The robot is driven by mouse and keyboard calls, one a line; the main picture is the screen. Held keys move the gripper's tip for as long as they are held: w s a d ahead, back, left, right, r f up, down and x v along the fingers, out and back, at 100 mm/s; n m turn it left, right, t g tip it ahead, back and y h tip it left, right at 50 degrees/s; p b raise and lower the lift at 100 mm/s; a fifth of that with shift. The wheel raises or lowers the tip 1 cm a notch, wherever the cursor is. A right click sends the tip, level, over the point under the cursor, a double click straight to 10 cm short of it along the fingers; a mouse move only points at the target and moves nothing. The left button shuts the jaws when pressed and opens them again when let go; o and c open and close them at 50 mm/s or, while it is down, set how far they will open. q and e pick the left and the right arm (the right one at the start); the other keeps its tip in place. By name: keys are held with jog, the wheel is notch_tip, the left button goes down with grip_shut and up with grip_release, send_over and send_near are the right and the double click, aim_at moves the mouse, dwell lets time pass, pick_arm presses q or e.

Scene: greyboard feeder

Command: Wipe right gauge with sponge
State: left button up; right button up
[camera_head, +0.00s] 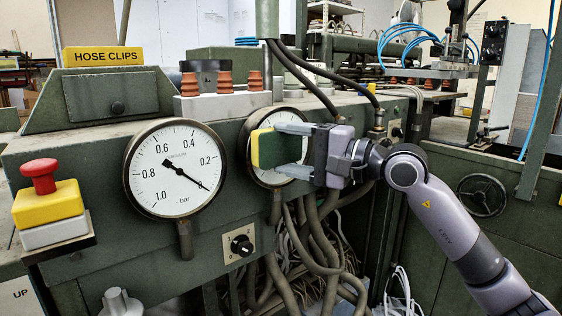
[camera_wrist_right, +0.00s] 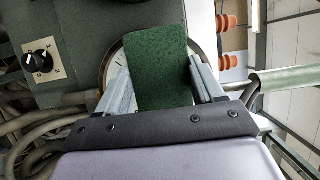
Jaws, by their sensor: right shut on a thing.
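The right gauge (camera_head: 257,124) is a round white dial with a dark rim on the green machine front. My right gripper (camera_head: 285,149) is shut on a yellow and green sponge (camera_head: 268,149). The sponge is in front of the gauge and covers much of its face. I cannot tell whether it touches the glass. In the right wrist view, the green side of the sponge (camera_wrist_right: 158,72) sits between the fingers, with part of the gauge (camera_wrist_right: 114,66) behind it. My left gripper is not in view.
The left gauge (camera_head: 175,168) is beside the right one. A red button on a yellow box (camera_head: 48,203) is at far left. A black knob (camera_head: 241,245) and loose hoses (camera_head: 318,240) are below the gauges. Orange insulators (camera_head: 224,82) stand above.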

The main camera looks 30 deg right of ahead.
aim_at(298, 147)
jog(key=shift+w+d+f, duration=0.1)
jog(key=shift+d, duration=0.5)
jog(key=shift+d+f+b, duration=0.1)
jog(key=shift+d+b, duration=0.9)
jog(key=shift+b, duration=0.05)
jog(key=shift+d+b, duration=1.25)
jog(key=shift+d, duration=1.1)
jog(key=shift+a+p, duration=0.45)
jog(key=shift+a, duration=3.1)
jog(key=shift+a+r+p, duration=0.2)
jog(key=shift+a+p, duration=0.25)
jog(key=shift+a, duration=0.6)
jog(key=shift+a+f, duration=0.1)
jog(key=shift+a, duration=0.5)
